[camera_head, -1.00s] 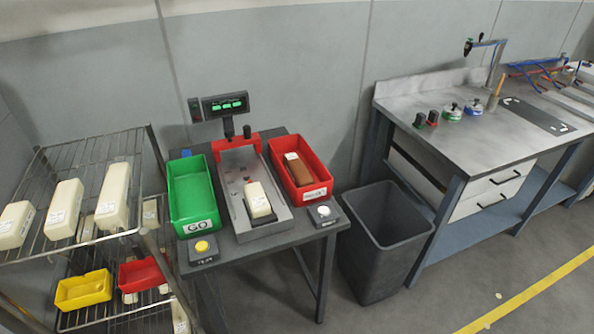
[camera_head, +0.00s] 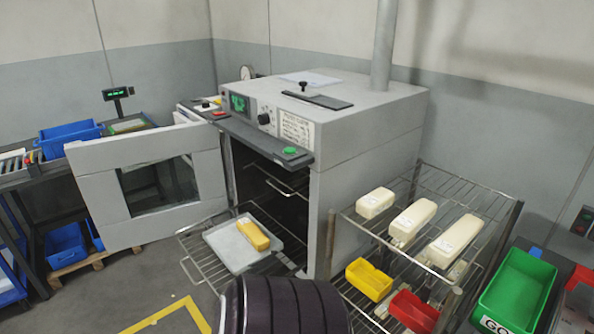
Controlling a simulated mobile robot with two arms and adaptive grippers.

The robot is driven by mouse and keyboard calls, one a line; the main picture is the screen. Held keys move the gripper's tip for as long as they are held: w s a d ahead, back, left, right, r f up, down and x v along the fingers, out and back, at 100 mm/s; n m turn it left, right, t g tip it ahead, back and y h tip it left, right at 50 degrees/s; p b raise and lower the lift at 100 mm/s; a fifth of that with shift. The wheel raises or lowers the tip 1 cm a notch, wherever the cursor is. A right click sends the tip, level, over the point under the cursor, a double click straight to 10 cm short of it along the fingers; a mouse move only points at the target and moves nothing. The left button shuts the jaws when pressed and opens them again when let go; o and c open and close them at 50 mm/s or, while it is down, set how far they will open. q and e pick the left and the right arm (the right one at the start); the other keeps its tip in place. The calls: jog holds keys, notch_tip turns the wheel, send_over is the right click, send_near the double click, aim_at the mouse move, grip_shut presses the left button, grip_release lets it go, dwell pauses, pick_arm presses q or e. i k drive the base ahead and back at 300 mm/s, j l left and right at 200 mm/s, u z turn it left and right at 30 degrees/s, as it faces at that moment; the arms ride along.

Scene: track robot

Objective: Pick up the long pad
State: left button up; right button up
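Several cream-white pads lie on the upper wire shelf of the rack (camera_head: 480,190) at the right. The longest-looking one, the long pad (camera_head: 454,242), is the rightmost of the three. A middle-length pad (camera_head: 413,221) lies to its left, and a shorter pad (camera_head: 375,203) lies further left. A yellow-brown pad (camera_head: 252,234) lies on a pale tray (camera_head: 226,245) on the pulled-out wire shelf of the oven. Neither gripper is in view. A dark ribbed cylindrical part at the bottom middle hides some of the floor and lower rack.
The grey oven (camera_head: 370,115) stands in the middle with its door (camera_head: 150,185) open to the left. Yellow (camera_head: 369,279) and red (camera_head: 414,311) bins sit on the lower shelf. A green bin (camera_head: 517,290) is at right. A blue bin (camera_head: 70,139) stands on the left bench.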

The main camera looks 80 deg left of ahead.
aim_at(250, 231)
jog(key=u, duration=2.95)
jog(key=i+j+z, duration=0.1)
jog(key=j, duration=0.2)
jog(key=i+j+z, duration=0.1)
jog(key=j, duration=0.25)
